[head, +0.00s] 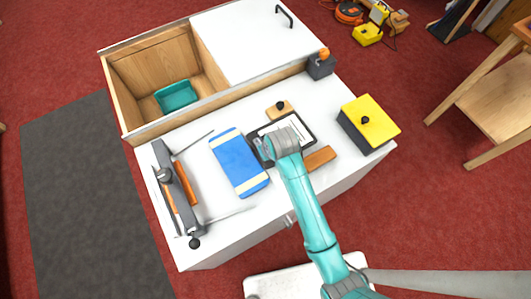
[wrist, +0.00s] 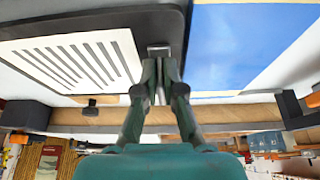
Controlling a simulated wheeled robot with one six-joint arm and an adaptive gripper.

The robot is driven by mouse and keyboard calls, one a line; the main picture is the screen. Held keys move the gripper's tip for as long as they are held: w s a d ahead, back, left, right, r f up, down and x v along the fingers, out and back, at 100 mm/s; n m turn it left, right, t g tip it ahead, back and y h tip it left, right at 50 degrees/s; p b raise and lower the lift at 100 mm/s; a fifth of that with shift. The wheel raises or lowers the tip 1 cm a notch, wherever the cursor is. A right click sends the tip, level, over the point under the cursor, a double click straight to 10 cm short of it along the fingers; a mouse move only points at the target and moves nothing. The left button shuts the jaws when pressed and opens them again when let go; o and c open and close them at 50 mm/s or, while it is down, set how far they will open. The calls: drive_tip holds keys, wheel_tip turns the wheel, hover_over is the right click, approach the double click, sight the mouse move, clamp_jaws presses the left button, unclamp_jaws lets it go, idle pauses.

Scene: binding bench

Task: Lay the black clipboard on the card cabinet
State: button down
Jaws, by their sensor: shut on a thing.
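The black clipboard (head: 303,131) with a lined white sheet is in the middle of the white worktop in the head view, partly hidden by my wrist. It also fills the upper left of the wrist view (wrist: 120,22). My gripper (head: 262,148) is at its left side, next to the blue book. In the wrist view my fingers (wrist: 157,82) are shut on the clipboard's edge. I cannot tell whether the clipboard touches the worktop. Behind the worktop is a white-topped cabinet (head: 255,42) with a dark handle, probably the card cabinet; its top is bare.
The blue book (head: 238,163) lies left of the clipboard. A yellow box (head: 375,112), a brown block (head: 320,158) and a dark box with an orange knob (head: 320,66) are to the right. An open wooden compartment (head: 150,70) holds a teal tray (head: 176,96). A press frame (head: 168,195) stands left.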

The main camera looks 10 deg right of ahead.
drive_tip(key=shift+f, duration=1.25)
drive_tip(key=c, duration=1.3)
unclamp_jaws()
drive_tip(key=shift+d+f, duration=0.1)
drive_tip(key=v, duration=1.2)
